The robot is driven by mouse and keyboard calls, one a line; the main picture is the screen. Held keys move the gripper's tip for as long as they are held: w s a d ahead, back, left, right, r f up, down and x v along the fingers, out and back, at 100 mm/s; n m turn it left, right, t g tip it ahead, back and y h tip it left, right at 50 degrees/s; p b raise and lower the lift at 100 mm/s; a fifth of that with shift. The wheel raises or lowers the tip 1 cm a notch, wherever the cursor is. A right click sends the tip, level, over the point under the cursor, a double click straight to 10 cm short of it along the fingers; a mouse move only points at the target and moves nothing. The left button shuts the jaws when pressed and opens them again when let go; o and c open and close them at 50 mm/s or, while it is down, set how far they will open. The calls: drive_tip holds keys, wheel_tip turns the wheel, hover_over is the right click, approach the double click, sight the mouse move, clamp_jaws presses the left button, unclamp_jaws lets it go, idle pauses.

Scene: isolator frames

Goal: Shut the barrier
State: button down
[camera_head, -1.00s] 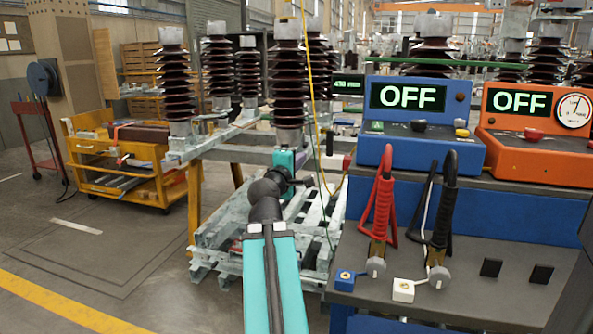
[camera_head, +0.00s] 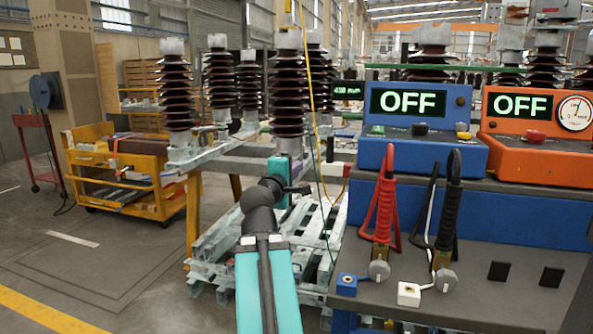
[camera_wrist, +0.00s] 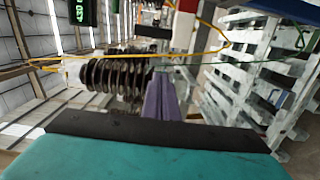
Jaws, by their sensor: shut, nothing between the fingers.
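No barrier can be made out for certain. A thin green horizontal bar (camera_head: 445,66) runs behind the blue and orange boxes in the head view; I cannot tell whether it is part of a barrier. My gripper (camera_head: 305,188) is at the end of my teal arm, in front of the insulator stand and above the pale pallets. In the wrist view its purple fingers (camera_wrist: 160,98) are together and empty. A ribbed brown insulator (camera_wrist: 115,75) lies beyond them in that view.
A yellow cable (camera_head: 313,80) hangs close to my gripper. A bench with a blue OFF box (camera_head: 420,152), an orange OFF box (camera_head: 540,165) and red and black leads stands at right. A yellow cart (camera_head: 125,195) stands left, with open floor before it.

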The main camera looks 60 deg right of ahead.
drive_tip(key=s+d+m+g+p, duration=0.2)
drive_tip(key=d+m+g+p, duration=0.2)
drive_tip(key=m+g+p, duration=0.3)
drive_tip(key=w+a+n+p, duration=0.1)
drive_tip(key=w+n+p, duration=0.1)
drive_tip(key=w+p, duration=0.5)
drive_tip(key=p, duration=0.5)
drive_tip(key=shift+w+a+f+n, duration=0.2)
drive_tip(key=shift+w+f+n, duration=0.1)
drive_tip(key=shift+w, duration=0.1)
